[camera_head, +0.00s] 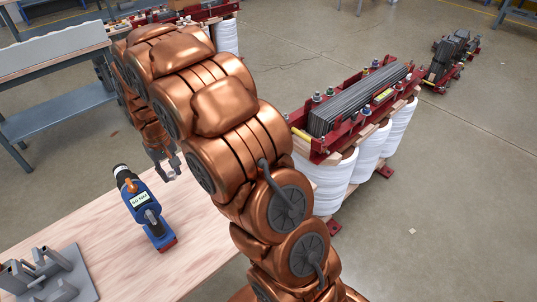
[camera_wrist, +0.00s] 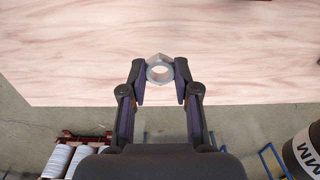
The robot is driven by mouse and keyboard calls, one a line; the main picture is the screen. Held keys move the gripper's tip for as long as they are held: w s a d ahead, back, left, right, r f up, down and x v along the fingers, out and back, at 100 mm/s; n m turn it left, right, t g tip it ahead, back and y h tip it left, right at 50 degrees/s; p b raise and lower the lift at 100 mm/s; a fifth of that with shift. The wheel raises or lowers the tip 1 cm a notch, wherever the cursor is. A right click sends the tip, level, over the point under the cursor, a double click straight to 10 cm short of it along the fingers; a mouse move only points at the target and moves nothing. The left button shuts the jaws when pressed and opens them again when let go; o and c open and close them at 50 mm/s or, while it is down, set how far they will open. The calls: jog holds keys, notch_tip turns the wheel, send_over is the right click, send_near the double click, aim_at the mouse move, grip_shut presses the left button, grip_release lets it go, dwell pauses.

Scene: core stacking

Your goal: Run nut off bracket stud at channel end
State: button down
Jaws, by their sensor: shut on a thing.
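My gripper (camera_head: 167,168) hangs over the wooden bench, left of my copper arm. In the wrist view, my gripper (camera_wrist: 159,76) is shut on a grey hex nut (camera_wrist: 159,61), with a finger on each side. The nut's hole faces the camera and shows no stud in it. The bench top lies behind it. The red channel (camera_head: 319,145) of the nearest transformer core stands right of my arm. Upright studs (camera_head: 316,97) with nuts show along it. Which one is the bracket stud I cannot tell. My arm hides the channel's near left part.
A blue power tool (camera_head: 147,212) with a lit display lies on the bench (camera_head: 95,225). A grey fixture (camera_head: 47,277) sits at its front left corner. White coils (camera_head: 327,180) stand under the channel. Another core assembly (camera_head: 450,58) lies farther back.

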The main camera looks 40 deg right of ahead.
jog(key=s+d+b, duration=0.2)
jog(key=s+d, duration=0.4)
jog(key=d, duration=0.2)
jog(key=s+d+f+b, duration=0.1)
jog(key=s+d+b, duration=0.1)
jog(key=s+d, duration=0.4)
jog(key=s+d+f+b, duration=0.1)
jog(key=s+d+b, duration=0.2)
jog(key=s+d, duration=0.4)
jog(key=shift+s+d, duration=0.1)
jog(key=shift+d, duration=2.55)
jog(key=shift+f+b, duration=0.9)
jog(key=shift+f, duration=2.45)
jog(key=c, duration=0.8)
grip_release()
jog(key=shift+o, duration=0.2)
jog(key=shift+r, duration=0.1)
